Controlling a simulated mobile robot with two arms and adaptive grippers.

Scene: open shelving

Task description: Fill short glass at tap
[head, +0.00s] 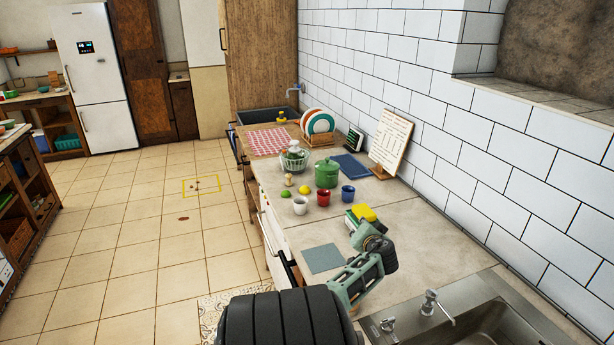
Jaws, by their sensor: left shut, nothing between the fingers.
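A steel sink (500,322) is at the lower right, with a short silver tap (431,306) on its near-left rim. A second, dark sink (262,115) with a tap (297,90) is at the far end of the counter. I cannot make out a clear short glass. A white cup (300,206), a red cup (323,198) and a blue cup (348,193) stand upright on the counter. My left gripper (366,268) is over the near counter, between these cups and the steel sink, shut and empty. My right gripper is not in view.
A grey mat (323,258) lies beside my gripper. The tiled wall bounds the right; floor at left is open.

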